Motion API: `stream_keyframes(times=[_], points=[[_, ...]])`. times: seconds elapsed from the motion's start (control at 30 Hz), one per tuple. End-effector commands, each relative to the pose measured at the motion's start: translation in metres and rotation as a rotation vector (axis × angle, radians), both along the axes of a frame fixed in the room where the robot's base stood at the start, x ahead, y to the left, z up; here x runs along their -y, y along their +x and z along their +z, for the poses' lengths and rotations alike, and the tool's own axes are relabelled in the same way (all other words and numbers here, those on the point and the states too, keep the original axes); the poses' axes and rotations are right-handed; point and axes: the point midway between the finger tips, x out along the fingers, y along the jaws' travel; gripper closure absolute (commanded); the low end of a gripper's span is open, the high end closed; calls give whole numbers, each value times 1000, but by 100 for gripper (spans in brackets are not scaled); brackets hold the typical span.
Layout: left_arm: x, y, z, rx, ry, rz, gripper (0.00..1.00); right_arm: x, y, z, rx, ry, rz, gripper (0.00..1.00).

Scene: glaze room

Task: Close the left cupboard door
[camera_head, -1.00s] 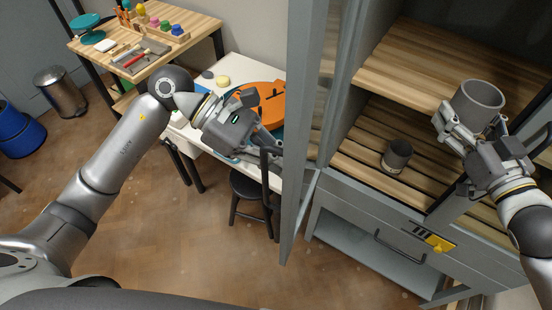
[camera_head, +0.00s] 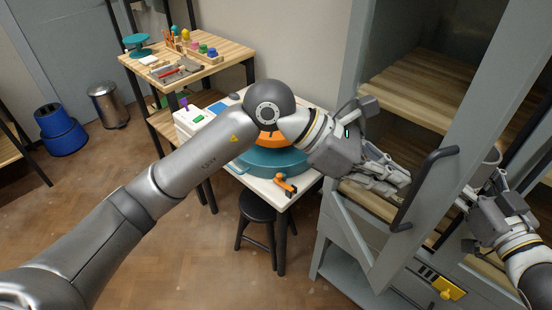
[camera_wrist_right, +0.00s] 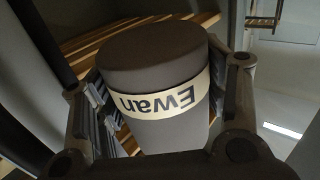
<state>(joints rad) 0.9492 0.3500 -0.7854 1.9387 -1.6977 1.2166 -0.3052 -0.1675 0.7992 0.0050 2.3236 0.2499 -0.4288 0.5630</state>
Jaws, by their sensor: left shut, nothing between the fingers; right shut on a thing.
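The left cupboard door (camera_head: 468,150) is grey-framed with a dark bar handle (camera_head: 424,188). It stands partly open, slanting across the front of the cupboard. My left gripper (camera_head: 402,178) is shut and empty, its fingertips close to the door beside the handle; I cannot tell whether they touch it. My right gripper (camera_head: 482,192) is shut on a grey cup, partly hidden behind the door's edge in the head view. In the right wrist view the cup (camera_wrist_right: 160,65) fills the space between the fingers and carries a pale band reading "Ewan".
Wooden shelves (camera_head: 418,88) show inside the cupboard. A yellow piece (camera_head: 449,289) sits on its lower front. A white table with a teal round item (camera_head: 268,163) and a black stool (camera_head: 262,218) stand left of the cupboard. The floor at lower left is clear.

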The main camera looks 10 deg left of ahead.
Motion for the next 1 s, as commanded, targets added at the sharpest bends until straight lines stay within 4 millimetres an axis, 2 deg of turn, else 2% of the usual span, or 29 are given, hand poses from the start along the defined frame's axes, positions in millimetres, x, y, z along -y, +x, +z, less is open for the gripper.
stream_keyframes(times=[0.2, 0.4, 0.87, 1.0], points=[[23, 8, -1, 1, 0, 0, 100, -1, 0, -10, 3, 1, 2, 65], [31, 11, 0, 0, 0, 2, 100, -1, 0, -12, 3, 1, 2, 65], [32, 12, 0, 1, 0, 3, 100, -1, 0, -12, 3, 1, 1, 65], [26, 13, 4, 2, 1, 5, 100, -1, 0, -12, 3, 1, 1, 65]])
